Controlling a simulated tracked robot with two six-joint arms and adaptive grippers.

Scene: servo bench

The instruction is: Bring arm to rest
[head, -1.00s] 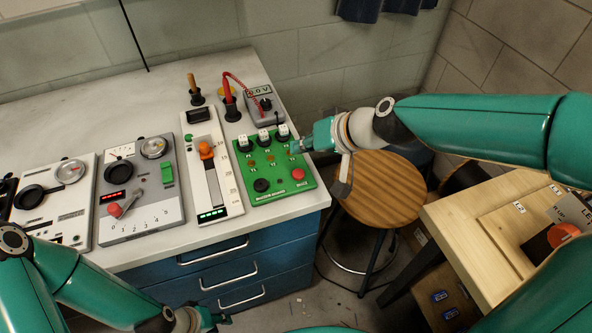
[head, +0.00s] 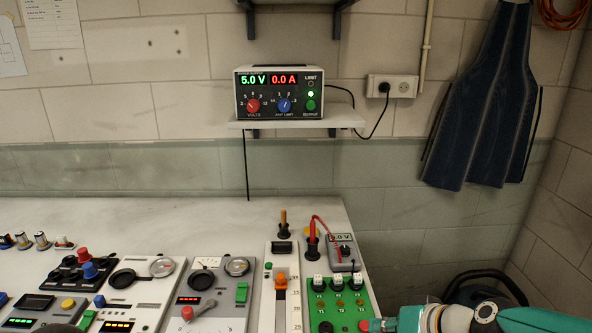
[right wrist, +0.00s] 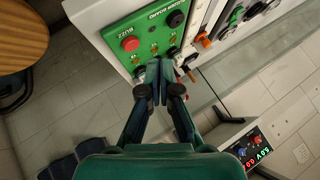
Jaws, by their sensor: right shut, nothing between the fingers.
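My right gripper (head: 384,325) is at the bottom edge of the head view, at the right side of the green buzzer board (head: 338,313). Only part of it shows there. In the right wrist view, the right gripper (right wrist: 157,72) has its two fingers together, with nothing between them. The green board (right wrist: 150,43) lies beyond the fingertips, with a red button (right wrist: 130,44) and switches near them. I cannot tell how large the gap is. My left gripper is not in view.
The bench (head: 190,215) carries several instrument panels. A slider panel with an orange knob (head: 281,282) and a meter (head: 341,252) stand near the green board. A power supply (head: 279,93) on a wall shelf reads 5.0 V. A wooden stool (right wrist: 20,45) shows in the right wrist view.

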